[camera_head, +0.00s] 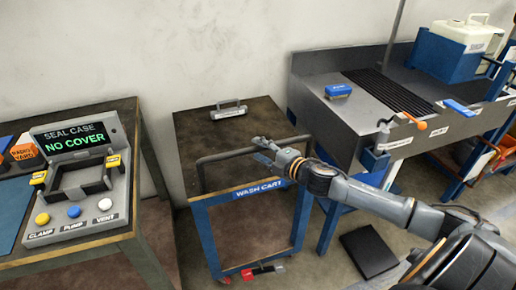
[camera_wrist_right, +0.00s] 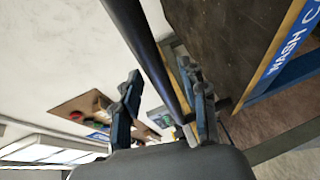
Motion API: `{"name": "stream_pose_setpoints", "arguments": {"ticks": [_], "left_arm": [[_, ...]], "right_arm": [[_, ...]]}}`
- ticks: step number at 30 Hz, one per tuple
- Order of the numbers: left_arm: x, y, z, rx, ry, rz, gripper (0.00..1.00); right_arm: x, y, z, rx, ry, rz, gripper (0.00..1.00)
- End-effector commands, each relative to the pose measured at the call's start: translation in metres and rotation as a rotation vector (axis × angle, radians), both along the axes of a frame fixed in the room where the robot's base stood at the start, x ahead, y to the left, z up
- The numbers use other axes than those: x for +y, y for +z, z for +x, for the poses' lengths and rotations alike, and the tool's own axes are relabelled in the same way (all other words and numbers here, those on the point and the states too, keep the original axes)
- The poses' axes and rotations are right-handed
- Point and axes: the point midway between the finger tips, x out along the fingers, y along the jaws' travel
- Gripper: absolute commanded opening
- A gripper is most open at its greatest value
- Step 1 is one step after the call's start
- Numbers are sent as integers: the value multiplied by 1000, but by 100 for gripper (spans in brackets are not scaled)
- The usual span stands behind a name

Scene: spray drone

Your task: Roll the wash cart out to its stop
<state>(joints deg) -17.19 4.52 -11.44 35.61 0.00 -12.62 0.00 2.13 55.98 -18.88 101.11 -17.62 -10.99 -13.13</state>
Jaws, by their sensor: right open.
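The wash cart (camera_head: 258,189) stands in the middle of the head view. It has a blue frame, a dark top and a labelled front board. Its dark handle bar (camera_head: 222,155) runs across the front above the label. My right gripper (camera_head: 260,149) is open at the right part of this bar. In the right wrist view, a dark bar (camera_wrist_right: 150,60) passes between the spread fingers of the right gripper (camera_wrist_right: 165,90). I cannot tell whether the fingers touch it. My left gripper is not in view.
A small grey handled item (camera_head: 229,111) lies on the cart's top. A red and black piece (camera_head: 262,270) shows low at the cart. The seal case station (camera_head: 80,180) stands left, a grey sink bench (camera_head: 330,112) right. A black mat (camera_head: 368,252) lies on the floor.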

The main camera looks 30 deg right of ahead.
Motion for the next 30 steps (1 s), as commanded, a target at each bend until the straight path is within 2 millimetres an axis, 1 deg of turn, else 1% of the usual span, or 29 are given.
{"name": "stream_pose_setpoints", "arguments": {"ticks": [3, 6, 16, 17, 18, 20, 21, 23, 30], "left_arm": [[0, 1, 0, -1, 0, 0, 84], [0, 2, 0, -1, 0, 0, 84], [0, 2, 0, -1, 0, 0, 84], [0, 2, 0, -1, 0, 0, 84], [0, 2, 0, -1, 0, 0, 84], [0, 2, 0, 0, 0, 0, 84], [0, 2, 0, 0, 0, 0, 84], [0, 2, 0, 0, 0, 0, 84], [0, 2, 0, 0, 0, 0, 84]], "right_arm": [[1, 0, 9, -2, 0, 1, 43], [3, -1, 13, -1, 1, 1, 43], [3, -2, 14, 0, 1, 0, 43], [3, -2, 14, 0, 1, 0, 39], [3, -2, 15, 0, 1, 0, 31], [3, -2, 14, 0, 1, 0, 19], [3, -2, 14, 0, 1, 0, 10], [3, -2, 14, 0, 1, 0, 0], [3, -2, 14, 0, 1, 0, 0]]}}
